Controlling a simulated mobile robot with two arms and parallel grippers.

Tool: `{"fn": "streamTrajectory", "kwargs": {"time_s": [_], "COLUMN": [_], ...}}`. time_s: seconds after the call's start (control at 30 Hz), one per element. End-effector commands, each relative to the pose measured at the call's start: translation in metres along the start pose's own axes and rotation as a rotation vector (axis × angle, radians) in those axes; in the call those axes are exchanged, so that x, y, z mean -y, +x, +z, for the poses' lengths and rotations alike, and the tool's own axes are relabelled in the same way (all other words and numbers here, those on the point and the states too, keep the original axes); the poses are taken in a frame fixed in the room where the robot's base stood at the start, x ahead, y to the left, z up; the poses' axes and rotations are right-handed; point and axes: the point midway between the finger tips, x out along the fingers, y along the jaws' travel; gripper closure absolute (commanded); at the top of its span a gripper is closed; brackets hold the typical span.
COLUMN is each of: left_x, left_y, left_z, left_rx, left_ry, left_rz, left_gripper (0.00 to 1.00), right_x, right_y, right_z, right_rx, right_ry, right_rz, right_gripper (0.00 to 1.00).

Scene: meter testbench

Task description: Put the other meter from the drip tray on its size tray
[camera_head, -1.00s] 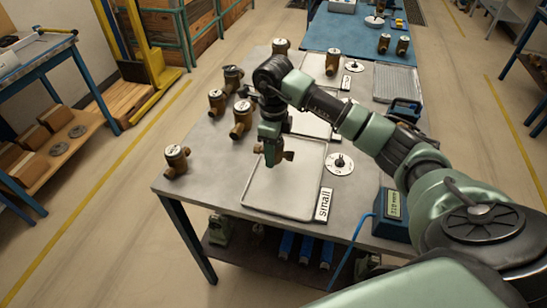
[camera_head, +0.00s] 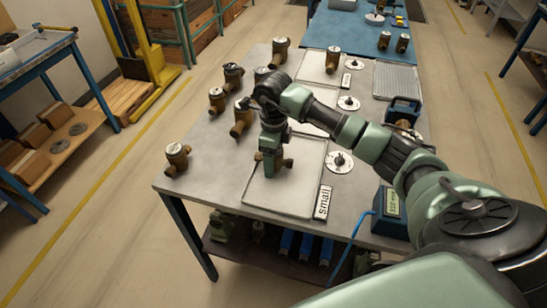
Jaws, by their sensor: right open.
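My right gripper (camera_head: 269,170) is open, low over the near size tray (camera_head: 290,203), whose label (camera_head: 323,203) reads "small". A brass meter (camera_head: 286,163) is at the gripper, over that tray; the gripper hides most of it, and I cannot tell whether it touches the fingers. The grey ribbed tray (camera_head: 397,80) at the right, which looks like the drip tray, shows no meter on it. My left gripper is not in view.
Several brass meters, such as this one (camera_head: 177,159), stand along the table's left side. Another size tray (camera_head: 318,66) lies farther back. A white disc with a black knob (camera_head: 339,162) and a blue display box (camera_head: 390,212) are at the right.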

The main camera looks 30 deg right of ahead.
Motion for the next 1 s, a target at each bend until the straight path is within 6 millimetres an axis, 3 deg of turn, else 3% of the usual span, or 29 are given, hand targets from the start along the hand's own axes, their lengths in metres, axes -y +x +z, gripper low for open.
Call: {"fn": "streamTrajectory", "kwargs": {"time_s": [0.17, 0.63, 0.8, 1.0], "left_x": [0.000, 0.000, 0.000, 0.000], "left_y": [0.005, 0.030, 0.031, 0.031], "left_z": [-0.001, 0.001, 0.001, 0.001], "left_rx": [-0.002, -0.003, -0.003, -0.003], "left_ry": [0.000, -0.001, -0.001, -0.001], "left_rz": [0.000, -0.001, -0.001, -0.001], "left_gripper": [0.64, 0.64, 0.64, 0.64], "right_x": [0.001, 0.001, 0.000, 0.000], "right_y": [-0.014, -0.107, -0.120, -0.122], "right_z": [0.001, 0.001, 0.000, 0.000], "right_rx": [0.003, 0.003, 0.001, 0.000], "right_ry": [0.000, 0.000, 0.000, 0.000], "right_rz": [-0.004, -0.003, -0.001, 0.000], "right_gripper": [0.28, 0.28, 0.28, 0.28]}}
